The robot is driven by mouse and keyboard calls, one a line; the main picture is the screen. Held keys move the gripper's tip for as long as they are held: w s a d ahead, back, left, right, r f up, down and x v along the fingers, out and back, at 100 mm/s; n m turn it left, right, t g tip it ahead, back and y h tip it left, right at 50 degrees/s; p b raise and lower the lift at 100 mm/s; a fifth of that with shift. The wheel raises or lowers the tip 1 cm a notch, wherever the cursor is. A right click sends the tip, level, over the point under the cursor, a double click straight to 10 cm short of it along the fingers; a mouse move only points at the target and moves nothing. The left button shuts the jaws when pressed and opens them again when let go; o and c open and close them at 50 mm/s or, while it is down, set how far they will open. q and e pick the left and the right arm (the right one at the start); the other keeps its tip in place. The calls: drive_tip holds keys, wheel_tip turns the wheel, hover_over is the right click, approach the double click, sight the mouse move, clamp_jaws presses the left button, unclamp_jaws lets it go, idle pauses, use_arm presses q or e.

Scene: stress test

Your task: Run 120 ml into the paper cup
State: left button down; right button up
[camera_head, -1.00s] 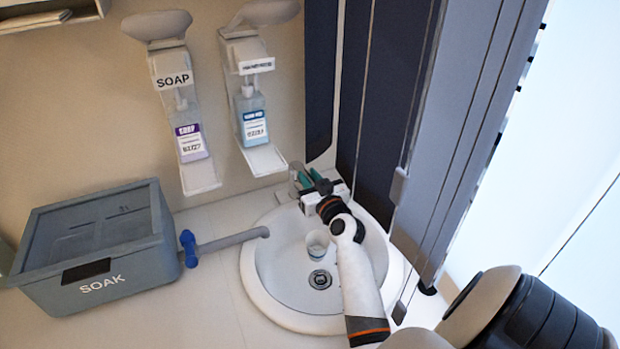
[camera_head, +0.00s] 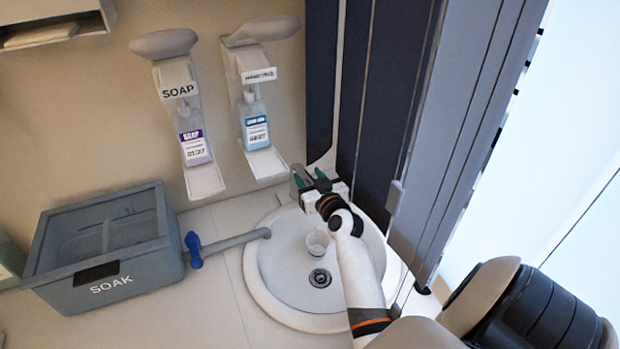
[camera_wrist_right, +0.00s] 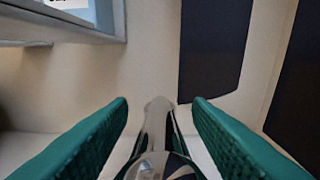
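The small white paper cup (camera_head: 317,245) stands in the round white sink basin (camera_head: 283,287), just behind the drain. How full it is, I cannot tell. My right gripper (camera_head: 309,178) is at the back of the sink, with its green fingers pointing away towards the wall. In the right wrist view the fingers (camera_wrist_right: 160,103) are apart, one on each side of a chrome tap part (camera_wrist_right: 158,125), with gaps on both sides. In the head view the tap is mostly hidden by the gripper. I cannot make out any water stream. My left gripper is not in view.
A grey SOAK tub (camera_head: 60,290) stands left of the sink. Two wall dispensers (camera_head: 193,140) hang behind. A dark panel (camera_head: 378,120) stands close on the right.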

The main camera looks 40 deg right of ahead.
drive_tip(key=b+v, duration=0.2)
drive_tip(key=v, duration=1)
drive_tip(key=shift+c, duration=0.2)
